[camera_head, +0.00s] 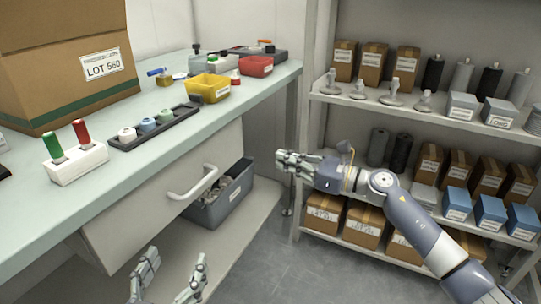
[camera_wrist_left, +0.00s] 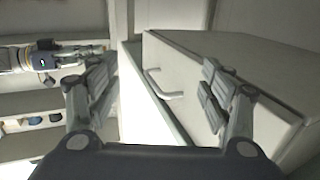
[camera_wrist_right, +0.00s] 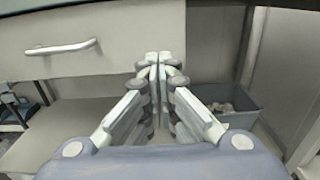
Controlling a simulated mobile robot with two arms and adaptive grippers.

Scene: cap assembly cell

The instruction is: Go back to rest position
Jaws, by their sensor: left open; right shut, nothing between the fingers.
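My left gripper (camera_head: 168,280) is at the bottom of the head view, below and in front of the drawer. Its fingers are apart and empty, and they also show in the left wrist view (camera_wrist_left: 155,95). My right gripper (camera_head: 282,162) is in the middle of the head view, in front of the shelf rack and to the right of the workbench. Its fingers are together with nothing between them, as the right wrist view (camera_wrist_right: 159,62) shows. The drawer (camera_head: 165,195) under the bench has a pale handle (camera_head: 205,182), and neither gripper touches it.
The bench top (camera_head: 215,125) carries a large carton (camera_head: 65,60), a black tray (camera_head: 155,128) with caps, a yellow bin (camera_head: 208,90), a red bin (camera_head: 256,67) and a white marker block (camera_head: 77,165). A grey bin (camera_head: 222,195) stands below. The rack (camera_head: 430,112) holds boxes. Floor (camera_head: 280,265) is clear.

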